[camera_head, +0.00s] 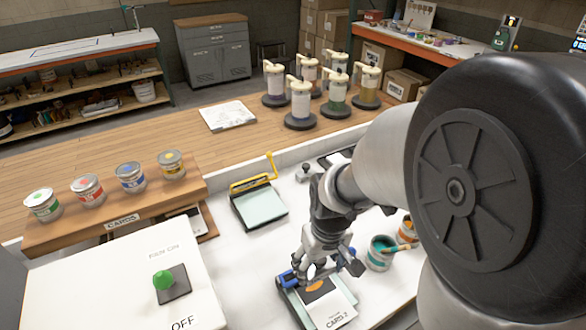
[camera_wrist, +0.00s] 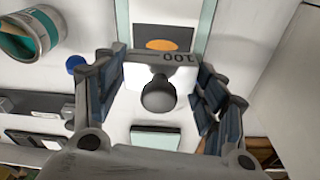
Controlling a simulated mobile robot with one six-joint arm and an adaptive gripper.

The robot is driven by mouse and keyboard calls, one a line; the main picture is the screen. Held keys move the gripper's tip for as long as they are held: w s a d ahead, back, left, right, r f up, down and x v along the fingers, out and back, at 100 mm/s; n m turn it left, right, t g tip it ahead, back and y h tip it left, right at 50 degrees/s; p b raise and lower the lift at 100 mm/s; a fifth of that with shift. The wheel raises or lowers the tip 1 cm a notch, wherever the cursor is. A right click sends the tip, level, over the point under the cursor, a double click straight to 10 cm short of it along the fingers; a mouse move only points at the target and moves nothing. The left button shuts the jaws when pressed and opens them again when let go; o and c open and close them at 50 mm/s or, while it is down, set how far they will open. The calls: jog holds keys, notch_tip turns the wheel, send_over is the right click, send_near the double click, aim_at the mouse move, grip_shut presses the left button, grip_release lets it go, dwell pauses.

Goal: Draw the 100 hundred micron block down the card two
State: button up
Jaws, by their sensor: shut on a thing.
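Card two (camera_head: 340,317), labelled CARD-2, lies on a small board at the front of the white bench. It has a black area with an orange patch (camera_head: 316,286). In the wrist view the orange patch (camera_wrist: 165,44) on black shows just beyond the block. The block (camera_wrist: 135,78), pale with "100" on its edge and a dark round knob, sits between my fingers. My gripper (camera_head: 320,268) is shut on it, low over the upper end of card two; in the wrist view my gripper (camera_wrist: 162,75) has a finger on either side. Whether the block touches the card is hard to tell.
An open teal paint can (camera_head: 381,252) stands close to the right of my gripper, with an orange can (camera_head: 408,228) behind. A yellow-handled board (camera_head: 260,204) stands farther back. Several cans stand on the CARDS shelf (camera_head: 125,220).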

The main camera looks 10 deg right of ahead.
aim_at(326, 302)
jog(key=shift+w+a, duration=0.1)
jog(key=shift+w, duration=0.15)
jog(key=shift+f+b, duration=2.65)
jog(key=shift+f, duration=0.45)
jog(key=shift+f+b, duration=0.3)
jog(key=shift+f, duration=0.1)
jog(key=shift+s, duration=0.25)
jog(key=shift+s+r, duration=0.1)
jog(key=shift+s, duration=0.05)
jog(key=shift+s+d+f, duration=0.1)
jog(key=shift+s+d, duration=0.1)
jog(key=shift+s, duration=0.25)
jog(key=shift+s+d+f, duration=0.1)
jog(key=shift+s+d, duration=0.05)
jog(key=shift+s, duration=0.3)
jog(key=shift+s+d+r, duration=0.1)
jog(key=shift+s+d, duration=0.05)
jog(key=shift+s, duration=0.35)
jog(key=shift+s+d, duration=0.15)
jog(key=shift+s, duration=0.1)
jog(key=shift+s+d, duration=0.15)
jog(key=shift+s, duration=0.3)
